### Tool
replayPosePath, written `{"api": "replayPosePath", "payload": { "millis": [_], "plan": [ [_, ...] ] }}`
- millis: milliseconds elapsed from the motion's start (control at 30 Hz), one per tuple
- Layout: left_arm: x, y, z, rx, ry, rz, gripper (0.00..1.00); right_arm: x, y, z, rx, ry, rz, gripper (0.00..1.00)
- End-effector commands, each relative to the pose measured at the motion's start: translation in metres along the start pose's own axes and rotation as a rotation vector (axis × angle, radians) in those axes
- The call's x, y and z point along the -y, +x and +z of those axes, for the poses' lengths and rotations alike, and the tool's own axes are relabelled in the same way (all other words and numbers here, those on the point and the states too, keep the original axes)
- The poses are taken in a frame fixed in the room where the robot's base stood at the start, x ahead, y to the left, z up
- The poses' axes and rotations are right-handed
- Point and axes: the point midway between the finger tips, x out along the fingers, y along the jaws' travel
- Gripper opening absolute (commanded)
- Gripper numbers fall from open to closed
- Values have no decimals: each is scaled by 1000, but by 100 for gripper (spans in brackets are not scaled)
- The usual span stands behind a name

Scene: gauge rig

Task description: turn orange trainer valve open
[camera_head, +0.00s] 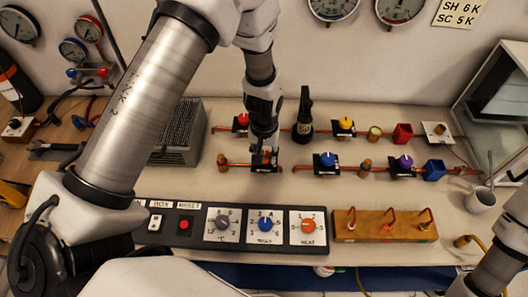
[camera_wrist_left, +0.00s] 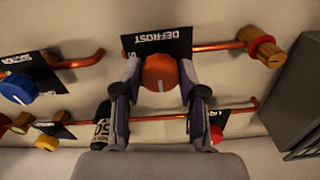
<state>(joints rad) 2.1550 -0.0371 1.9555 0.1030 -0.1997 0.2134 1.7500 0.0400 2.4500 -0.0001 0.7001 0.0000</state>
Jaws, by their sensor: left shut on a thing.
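The orange trainer valve's round knob (camera_wrist_left: 160,72) sits on a copper pipe beside a black "DEFROST" plate (camera_wrist_left: 158,42) in the left wrist view. A white line on the knob points toward the bottom of that view. My left gripper (camera_wrist_left: 160,78) has one finger on each side of the knob and is shut on it. In the head view, my left gripper (camera_head: 264,150) reaches down onto the front pipe row and mostly hides the knob. My right arm shows only in part at the lower right, with its gripper out of frame.
Red (camera_head: 241,120), yellow (camera_head: 345,123), blue (camera_head: 327,160) and purple (camera_head: 404,162) valves stand nearby. A black bottle (camera_head: 304,115) stands behind, right of my left gripper. A grey finned block (camera_head: 180,135) is to its left. A control panel (camera_head: 190,222) lies in front.

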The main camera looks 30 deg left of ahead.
Motion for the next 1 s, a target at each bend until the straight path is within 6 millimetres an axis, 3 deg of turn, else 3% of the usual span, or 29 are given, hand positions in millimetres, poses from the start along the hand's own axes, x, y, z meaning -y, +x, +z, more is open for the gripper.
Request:
{"api": "replayPosePath", "payload": {
  "millis": [500, 533, 600, 1000],
  "plan": [
    [1, 2, 2, 7, -26, -2, 6, 0, 0, 0, 0, 0, 0, 0],
    [1, 2, 2, 7, -26, -2, 44, 0, 0, 0, 0, 0, 0, 0],
    [0, 2, 2, 6, -25, -2, 66, 0, 0, 0, 0, 0, 0, 0],
    [0, -8, 0, 0, -24, 0, 66, 0, -1, 0, 0, 0, 0, 0]
  ]
}}
